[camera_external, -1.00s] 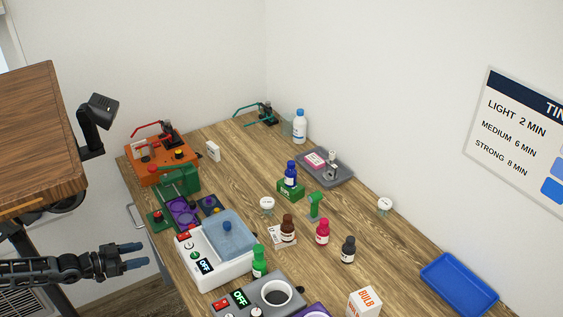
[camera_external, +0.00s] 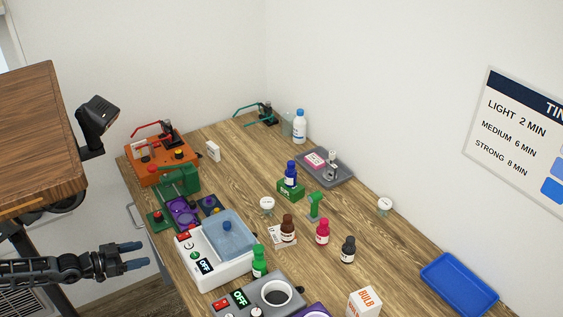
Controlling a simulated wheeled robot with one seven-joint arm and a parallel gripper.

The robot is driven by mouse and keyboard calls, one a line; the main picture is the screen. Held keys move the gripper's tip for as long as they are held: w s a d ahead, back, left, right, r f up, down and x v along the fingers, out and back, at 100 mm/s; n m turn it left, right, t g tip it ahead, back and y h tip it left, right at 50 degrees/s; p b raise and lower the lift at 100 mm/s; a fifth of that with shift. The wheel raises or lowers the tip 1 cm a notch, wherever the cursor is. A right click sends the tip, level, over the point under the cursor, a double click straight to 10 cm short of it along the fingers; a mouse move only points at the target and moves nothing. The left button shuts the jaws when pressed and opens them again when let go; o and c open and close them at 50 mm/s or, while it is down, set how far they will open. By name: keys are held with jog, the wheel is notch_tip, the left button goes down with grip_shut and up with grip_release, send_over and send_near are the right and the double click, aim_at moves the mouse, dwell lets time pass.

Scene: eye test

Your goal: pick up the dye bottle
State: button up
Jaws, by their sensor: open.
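Several small bottles stand upright on the wooden table, and I cannot tell which one is the dye bottle. There is a blue bottle (camera_external: 291,176) on a green box, a brown bottle (camera_external: 288,230) on a white card, a pink-red bottle (camera_external: 323,233), a black bottle (camera_external: 348,251) and a green bottle (camera_external: 259,262). A white bottle with a blue cap (camera_external: 300,128) stands at the back. My gripper (camera_external: 140,256) is at the lower left, off the table's left edge, open and empty, pointing right and well apart from all bottles.
A white device with a blue lid (camera_external: 242,276) and a grey device (camera_external: 237,312) stand along the near left edge, between my gripper and the bottles. A grey tray (camera_external: 342,178) holds small items. A blue tray (camera_external: 458,284) is at the right. The table (camera_external: 395,255) has bare wood right of the black bottle.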

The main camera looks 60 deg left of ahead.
jog(key=shift+o, duration=0.8)
